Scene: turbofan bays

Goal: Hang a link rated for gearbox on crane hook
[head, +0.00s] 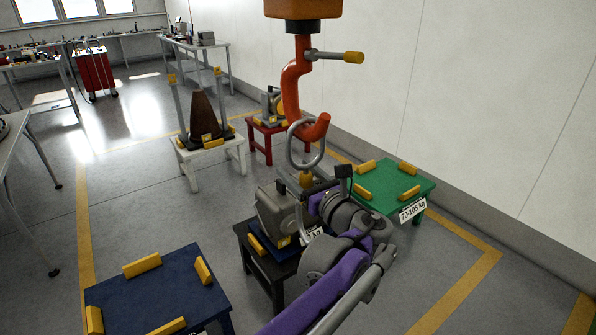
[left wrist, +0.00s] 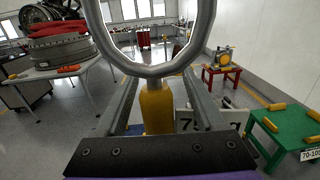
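The orange crane hook (head: 291,90) hangs in the upper middle of the head view. A link with a grey metal ring (head: 290,153) and a yellow stem (head: 306,180) is upright at the hook. The ring overlaps the hook's curved tip and seems to be around it; its top is outside the left wrist view. My left gripper (left wrist: 157,100) has its fingers on either side of the yellow stem, with gaps showing in the left wrist view. The link's lower end is hidden by the gripper. My right gripper is in neither view. A grey housing (head: 277,212) sits below on a black stand.
An empty green stand (head: 385,183) labelled 70-105 kg is at right. An empty navy stand (head: 160,290) is at front left. A brown cone (head: 203,117) stands on a white stand, and a red stand (head: 262,140) holds another unit. The wall is behind the hook.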

